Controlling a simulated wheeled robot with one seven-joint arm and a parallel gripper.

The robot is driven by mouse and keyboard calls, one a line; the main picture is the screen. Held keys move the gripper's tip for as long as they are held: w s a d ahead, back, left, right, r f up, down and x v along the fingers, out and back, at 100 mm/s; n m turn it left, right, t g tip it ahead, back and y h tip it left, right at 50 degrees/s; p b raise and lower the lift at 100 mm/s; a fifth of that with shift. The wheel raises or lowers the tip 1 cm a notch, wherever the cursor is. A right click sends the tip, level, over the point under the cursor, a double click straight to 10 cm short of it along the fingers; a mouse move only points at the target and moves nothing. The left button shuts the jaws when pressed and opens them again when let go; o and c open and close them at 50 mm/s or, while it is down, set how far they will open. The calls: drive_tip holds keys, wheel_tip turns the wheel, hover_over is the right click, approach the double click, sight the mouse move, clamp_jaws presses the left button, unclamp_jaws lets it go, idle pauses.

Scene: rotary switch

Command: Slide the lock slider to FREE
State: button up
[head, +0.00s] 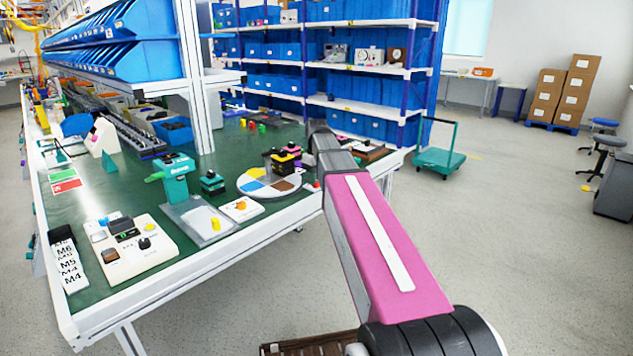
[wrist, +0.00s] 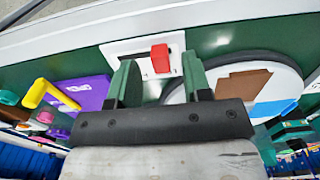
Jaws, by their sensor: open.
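In the wrist view a red block (wrist: 160,58), which looks like the lock slider, stands up from a small white plate (wrist: 126,47) on the green bench top. My gripper (wrist: 159,71) is open, with its two green fingers on either side of the red block in the picture. I see no clear contact, and I cannot tell the height gap. The left finger overlaps the plate. No FREE marking is legible. In the head view my pink arm link covers the gripper, and a small white and red piece (head: 312,187) shows just left of it.
A round disc with coloured sectors (head: 268,182) lies beside the plate; it shows right of my fingers in the wrist view (wrist: 258,90). A purple block and a yellow bent piece (wrist: 40,92) lie left there. The bench's white edge (wrist: 130,22) is close.

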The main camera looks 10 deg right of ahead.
drive_tip(key=shift+f, duration=0.8)
clamp_jaws()
drive_tip(key=shift+w+d, duration=0.65)
drive_tip(key=shift+d, duration=0.25)
drive_tip(key=shift+w+d, duration=0.65)
drive_tip(key=shift+d, duration=0.25)
unclamp_jaws()
drive_tip(key=shift+r, duration=0.1)
wheel_tip(320, 180, up, 11)
